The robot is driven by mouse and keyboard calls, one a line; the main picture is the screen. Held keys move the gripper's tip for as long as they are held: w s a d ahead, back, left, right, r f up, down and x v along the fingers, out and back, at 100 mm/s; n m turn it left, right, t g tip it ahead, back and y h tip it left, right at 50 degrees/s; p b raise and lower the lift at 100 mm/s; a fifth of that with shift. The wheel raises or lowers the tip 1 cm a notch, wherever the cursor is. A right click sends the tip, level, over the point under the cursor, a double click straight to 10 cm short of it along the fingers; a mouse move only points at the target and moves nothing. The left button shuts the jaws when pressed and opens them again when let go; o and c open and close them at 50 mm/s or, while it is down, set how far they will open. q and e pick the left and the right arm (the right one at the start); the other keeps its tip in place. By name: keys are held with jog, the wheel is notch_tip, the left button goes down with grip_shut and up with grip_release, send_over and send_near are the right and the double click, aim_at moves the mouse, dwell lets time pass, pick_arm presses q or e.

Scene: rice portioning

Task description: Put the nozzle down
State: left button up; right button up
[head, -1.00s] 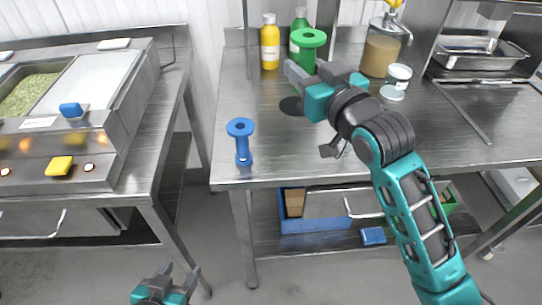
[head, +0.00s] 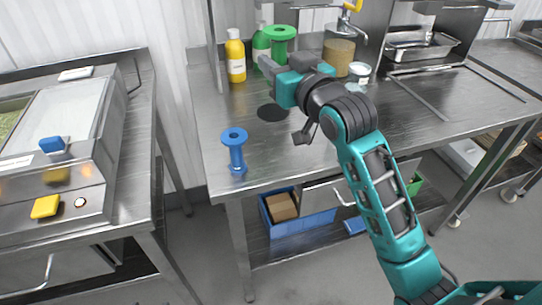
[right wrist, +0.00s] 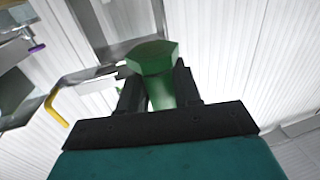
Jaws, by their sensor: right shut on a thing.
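In the right wrist view the green nozzle (right wrist: 154,62) sits between the two dark fingers. The nozzle's lower end is hidden by the gripper in the head view. A similar blue nozzle (head: 236,153) stands upright near the table's front left edge, apart from the gripper. My left gripper is not in view.
A yellow bottle (head: 236,57) and a green bottle (head: 261,45) stand behind the gripper. A dark round spot (head: 272,113) marks the table. The front middle is clear.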

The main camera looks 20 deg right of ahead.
aim_at(277, 157)
notch_tip(277, 157, down, 20)
jog(key=b, duration=0.2)
jog(key=shift+r+b, duration=0.15)
jog(key=shift+b, duration=0.25)
jog(key=o, duration=1)
jog(key=shift+o, duration=0.2)
jog(key=shift+r, duration=0.1)
jog(key=v, duration=1.1)
jog(key=s+f+g+h, duration=0.1)
jog(key=s+f+g, duration=0.2)
jog(key=s+f, duration=0.3)
jog(key=s+f+g+h, duration=0.1)
jog(key=s+f+g, duration=0.2)
jog(key=s+f, duration=0.4)
notch_tip(277, 157, down, 6)
jog(key=shift+a+g, duration=0.25)
jog(key=shift+g, duration=0.15)
jog(key=shift+s, duration=0.1)
